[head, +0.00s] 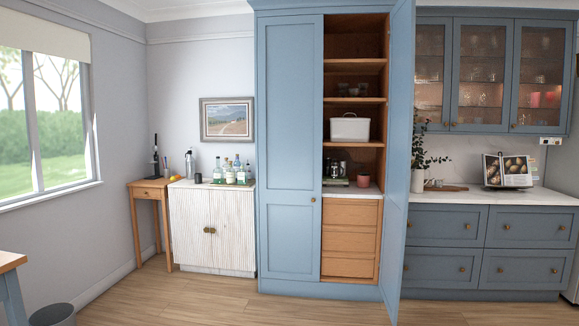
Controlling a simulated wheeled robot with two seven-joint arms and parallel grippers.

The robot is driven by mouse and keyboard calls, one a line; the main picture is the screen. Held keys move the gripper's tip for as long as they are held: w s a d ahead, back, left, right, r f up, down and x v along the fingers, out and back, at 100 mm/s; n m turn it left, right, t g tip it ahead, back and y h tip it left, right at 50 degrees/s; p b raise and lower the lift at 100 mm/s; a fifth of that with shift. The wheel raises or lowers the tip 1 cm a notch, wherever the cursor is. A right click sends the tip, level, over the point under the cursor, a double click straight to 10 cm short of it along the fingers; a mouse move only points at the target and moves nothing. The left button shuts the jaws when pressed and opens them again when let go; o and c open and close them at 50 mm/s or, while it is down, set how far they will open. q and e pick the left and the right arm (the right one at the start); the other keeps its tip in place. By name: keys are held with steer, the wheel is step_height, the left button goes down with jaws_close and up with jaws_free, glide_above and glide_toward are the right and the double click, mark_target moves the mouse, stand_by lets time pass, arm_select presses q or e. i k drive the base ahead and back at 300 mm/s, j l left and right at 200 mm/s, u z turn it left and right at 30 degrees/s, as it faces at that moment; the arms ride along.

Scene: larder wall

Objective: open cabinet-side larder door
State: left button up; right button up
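A tall blue larder (290,290) stands in the middle of the head view. Its left door (289,120), beside the white cabinet, is closed, with a small brass knob (313,200) low on its right edge. Its right door (400,150), beside the blue kitchen cabinets, stands swung far out and is seen nearly edge-on. Behind that opening show wooden shelves (355,100), a white bin (349,128), a dark pink pot (363,180) and wooden drawers (350,240). Neither of my grippers is in view.
A white ribbed cabinet (212,232) with bottles on top stands left of the larder, next to a small wooden table (149,188). Blue drawers (445,228) stand right of it. A dark bin (53,315) is at the lower left. The wooden floor (210,300) in front is clear.

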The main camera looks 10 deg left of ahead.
mark_target(291, 48)
steer(key=z, duration=0.1)
steer(key=i, duration=5.2)
steer(key=l+u, duration=0.1)
steer(key=i, duration=0.05)
